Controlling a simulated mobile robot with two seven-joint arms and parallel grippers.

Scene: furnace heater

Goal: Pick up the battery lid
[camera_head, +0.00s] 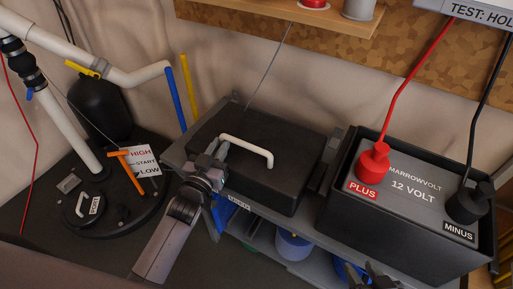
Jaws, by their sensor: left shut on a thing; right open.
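The black battery lid (285,178) with a white bar handle (250,145) is on the grey shelf (173,155), left of the battery. My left gripper (220,150) is shut on the left end of the white handle; its fingers hide that end. Whether the lid rests on the shelf or is slightly raised, I cannot tell. The 12 volt battery (405,200) stands uncovered in a black case, with a red PLUS clamp (373,163) and a black MINUS clamp (468,203). My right gripper (375,272) shows partly at the bottom edge, open and empty.
At left stands a black heater unit (98,105) with white pipes, an orange lever (130,165) and a HIGH/START/LOW label (143,163). Blue containers (293,245) sit below the shelf. A wooden wall shelf (270,12) is above. Red and black cables hang over the battery.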

